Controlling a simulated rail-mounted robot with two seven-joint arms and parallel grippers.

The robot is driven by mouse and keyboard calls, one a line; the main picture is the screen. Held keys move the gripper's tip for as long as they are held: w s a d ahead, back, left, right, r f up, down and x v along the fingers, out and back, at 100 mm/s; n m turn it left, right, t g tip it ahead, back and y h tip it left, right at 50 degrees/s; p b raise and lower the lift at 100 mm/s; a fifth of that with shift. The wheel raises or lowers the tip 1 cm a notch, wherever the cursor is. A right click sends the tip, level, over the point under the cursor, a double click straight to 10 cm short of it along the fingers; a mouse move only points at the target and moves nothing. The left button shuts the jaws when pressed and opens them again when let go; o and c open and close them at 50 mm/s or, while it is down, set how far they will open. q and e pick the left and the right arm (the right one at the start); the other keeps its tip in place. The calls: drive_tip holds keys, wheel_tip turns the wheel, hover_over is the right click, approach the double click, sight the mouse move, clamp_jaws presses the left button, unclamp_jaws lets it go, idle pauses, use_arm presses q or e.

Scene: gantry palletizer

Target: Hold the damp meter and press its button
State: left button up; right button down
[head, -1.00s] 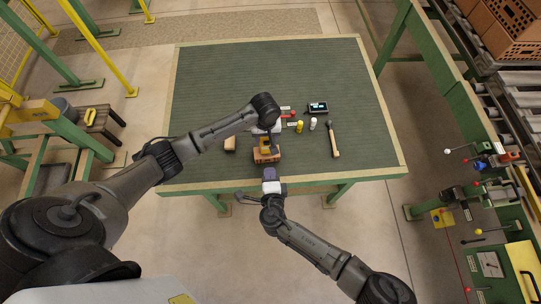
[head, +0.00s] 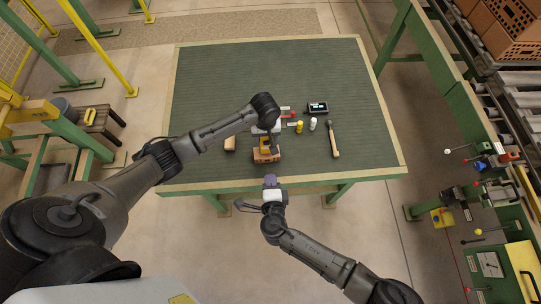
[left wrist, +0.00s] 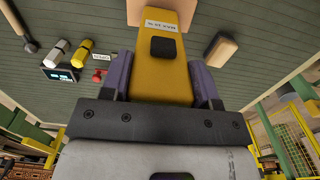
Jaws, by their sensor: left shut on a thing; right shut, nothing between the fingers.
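The damp meter (left wrist: 163,80) is yellow, with a dark square button (left wrist: 163,47) and a white label on its upper face in the left wrist view. My left gripper (left wrist: 161,85) is shut on it, with a purple finger at each side. In the head view the meter (head: 265,144) shows as a small yellow patch below my left gripper (head: 266,135), at an orange brick (head: 266,156); I cannot tell if they touch. My right gripper (head: 270,181) is shut and empty, near the table's front edge, apart from the meter.
On the green table (head: 220,90) are a wooden block (head: 230,143), a red item (head: 289,115), a yellow bottle (head: 299,127), a white bottle (head: 313,124), a small display (head: 318,107) and a hammer (head: 333,140). The table's far half is clear.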

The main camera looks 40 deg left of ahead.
use_arm(q)
drive_tip(key=shift+s+a+f, duration=0.1)
drive_tip(key=shift+a+f, duration=0.05)
drive_tip(key=shift+f, duration=0.05)
drive_tip(key=o, duration=1.5)
drive_tip(key=shift+r, duration=0.15)
drive_tip(key=shift+c, duration=0.2)
